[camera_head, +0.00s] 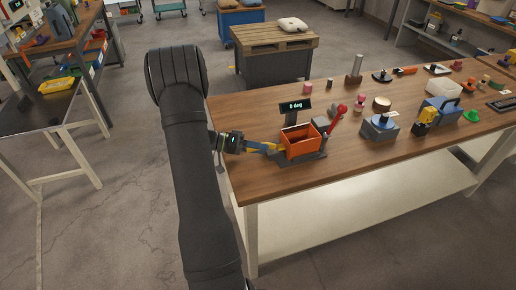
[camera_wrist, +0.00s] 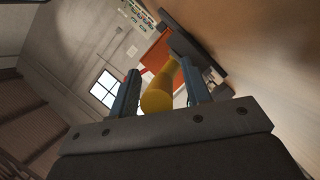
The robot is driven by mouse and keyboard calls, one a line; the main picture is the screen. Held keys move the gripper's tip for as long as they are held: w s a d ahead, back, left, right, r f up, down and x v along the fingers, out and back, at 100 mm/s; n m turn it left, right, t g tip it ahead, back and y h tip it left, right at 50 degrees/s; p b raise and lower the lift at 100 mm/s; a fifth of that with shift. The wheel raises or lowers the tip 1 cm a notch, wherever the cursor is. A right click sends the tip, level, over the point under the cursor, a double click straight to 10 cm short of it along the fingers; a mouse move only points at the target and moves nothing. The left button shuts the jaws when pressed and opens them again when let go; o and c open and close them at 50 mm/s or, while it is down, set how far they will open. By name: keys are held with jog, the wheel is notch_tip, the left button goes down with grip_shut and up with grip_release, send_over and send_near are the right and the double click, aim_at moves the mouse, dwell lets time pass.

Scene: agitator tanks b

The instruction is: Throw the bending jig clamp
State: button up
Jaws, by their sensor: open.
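The bending jig (camera_head: 300,141) stands near the left end of the wooden table, with an orange body and a small display reading "0 deg" (camera_head: 295,106). A yellow handle (camera_head: 270,147) sticks out of its left side, and a red-knobbed lever (camera_head: 338,117) leans up on its right; I cannot tell for sure which is the clamp. My gripper (camera_head: 254,147) reaches in from the left at the yellow handle. In the wrist view my open gripper (camera_wrist: 160,88) has one finger on each side of the yellow handle (camera_wrist: 158,97), and the orange body (camera_wrist: 155,58) shows beyond. Contact is unclear.
A grey device with a blue top (camera_head: 380,127) stands right of the jig. A yellow-handled blue unit (camera_head: 428,113) and several small parts lie further right on the wooden table (camera_head: 330,163). The table's front left corner is clear.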

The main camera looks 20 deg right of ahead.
aim_at(273, 146)
grip_shut()
jog(key=shift+r, duration=0.15)
jog(key=y, duration=0.1)
jog(key=r+y, duration=0.1)
jog(key=y, duration=0.1)
jog(key=shift+d+r+n+t, duration=0.3)
jog(key=shift+d+n, duration=0.05)
jog(key=shift+n, duration=0.05)
jog(key=y, duration=0.1)
jog(key=d+r+y, duration=0.1)
jog(key=y, duration=0.1)
jog(key=shift+d+r+n+y, duration=0.2)
jog(key=shift+r+n+y, duration=0.05)
jog(key=shift+n+y, duration=0.15)
jog(key=y, duration=0.1)
jog(key=d+r+y, duration=0.1)
jog(key=y, duration=0.1)
jog(key=shift+d+n+t, duration=0.3)
jog(key=shift+d+r+n+y, duration=0.15)
jog(key=shift+d+y, duration=0.3)
jog(key=shift+y, duration=0.45)
jog(key=shift+d+r+n+y, duration=0.15)
jog(key=shift+d+y, duration=0.25)
jog(key=shift+y, duration=0.5)
jog(key=shift+f, duration=0.1)
